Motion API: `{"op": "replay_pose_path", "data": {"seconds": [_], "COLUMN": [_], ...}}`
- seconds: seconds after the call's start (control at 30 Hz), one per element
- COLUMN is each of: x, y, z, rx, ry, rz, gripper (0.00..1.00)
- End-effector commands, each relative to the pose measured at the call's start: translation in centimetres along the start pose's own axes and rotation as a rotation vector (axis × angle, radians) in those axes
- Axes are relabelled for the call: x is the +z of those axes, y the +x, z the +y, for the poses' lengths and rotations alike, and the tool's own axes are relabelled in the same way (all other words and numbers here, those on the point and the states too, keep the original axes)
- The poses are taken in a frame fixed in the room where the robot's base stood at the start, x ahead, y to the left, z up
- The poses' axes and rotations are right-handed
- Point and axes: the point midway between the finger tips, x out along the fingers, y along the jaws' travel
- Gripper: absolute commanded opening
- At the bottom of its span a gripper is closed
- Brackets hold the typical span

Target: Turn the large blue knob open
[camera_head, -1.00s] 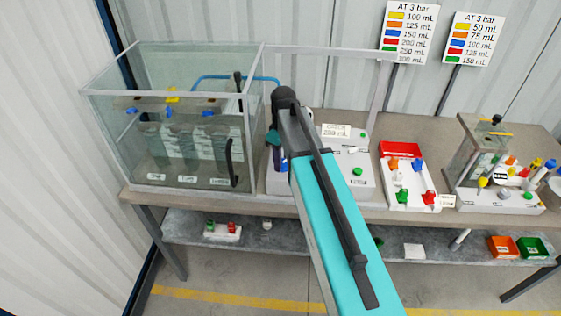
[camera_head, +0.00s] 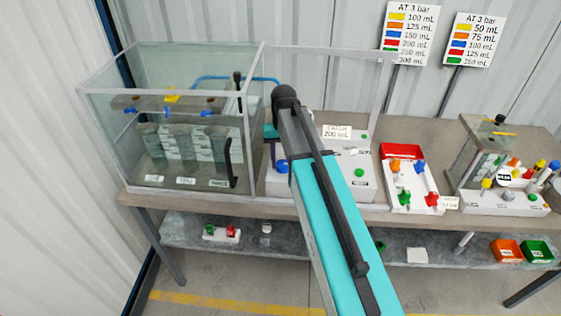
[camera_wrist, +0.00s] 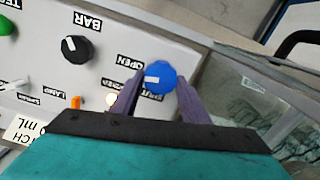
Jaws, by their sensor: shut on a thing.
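The large blue knob (camera_wrist: 160,78) sits on a white panel in the wrist view, with the labels OPEN and SHUT beside it. Its white mark lies toward the left side of the picture. My gripper (camera_wrist: 159,86) has its two purple fingers on either side of the knob, shut on it. In the head view a blue knob (camera_head: 282,167) shows on the white unit, just left of my arm.
In the wrist view a black knob (camera_wrist: 75,48) marked BAR and a green knob (camera_wrist: 6,26) are on the same panel. The glass tank (camera_head: 175,110) stands left of my arm. A red-and-white tray (camera_head: 400,152) stands to the right.

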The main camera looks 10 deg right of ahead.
Motion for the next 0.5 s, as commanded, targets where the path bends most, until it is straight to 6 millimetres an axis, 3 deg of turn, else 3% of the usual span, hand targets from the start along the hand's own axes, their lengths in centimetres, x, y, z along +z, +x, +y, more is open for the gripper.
{"op": "replay_pose_path", "data": {"seconds": [0.5], "x": [-0.36], "y": [-0.25], "z": [0.01], "rx": [-0.002], "ry": [0.211], "rz": [0.011], "gripper": [0.19]}}
